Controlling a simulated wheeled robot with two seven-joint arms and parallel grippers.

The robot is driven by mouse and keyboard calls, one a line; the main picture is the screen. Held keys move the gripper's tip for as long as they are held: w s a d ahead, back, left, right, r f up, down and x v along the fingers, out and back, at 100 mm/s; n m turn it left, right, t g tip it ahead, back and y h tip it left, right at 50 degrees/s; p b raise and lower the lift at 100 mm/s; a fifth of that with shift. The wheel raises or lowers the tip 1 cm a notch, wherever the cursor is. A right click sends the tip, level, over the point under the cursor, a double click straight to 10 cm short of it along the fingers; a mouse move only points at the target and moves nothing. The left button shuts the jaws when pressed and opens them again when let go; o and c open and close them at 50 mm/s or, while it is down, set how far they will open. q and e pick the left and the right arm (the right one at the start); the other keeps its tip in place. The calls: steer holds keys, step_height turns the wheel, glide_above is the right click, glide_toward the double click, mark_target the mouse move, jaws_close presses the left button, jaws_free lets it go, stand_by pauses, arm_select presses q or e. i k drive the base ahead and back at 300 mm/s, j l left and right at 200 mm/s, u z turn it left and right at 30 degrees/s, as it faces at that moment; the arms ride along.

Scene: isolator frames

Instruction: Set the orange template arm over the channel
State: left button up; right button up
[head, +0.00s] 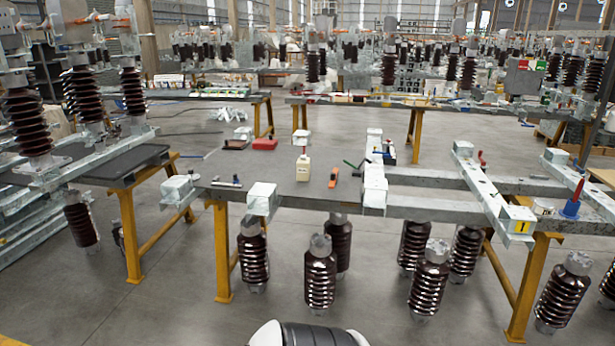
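A small orange piece (333,177), which looks like the template arm, lies on the dark top of the central table (290,196), just right of a white bottle. Long grey steel channels run across the right part of the bench; the front channel (445,210) and a rear channel (430,179) run left to right. A steel cross piece (482,182) slants over them, and another cross piece (375,180) lies at the left end. The orange piece lies to the left of this end piece, apart from it. Neither of my grippers is in view.
A white bottle (303,167), a red box (265,144) and a blue cone-based tool (571,207) stand on the bench. Brown ribbed insulators (320,275) hang or stand below it. Yellow legs (222,250) support it. The grey floor (170,300) in front is mostly clear.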

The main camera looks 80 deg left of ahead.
mark_target(333, 176)
steer(key=u, duration=2.6)
steer(key=i+l, duration=0.1)
steer(key=i, duration=0.45)
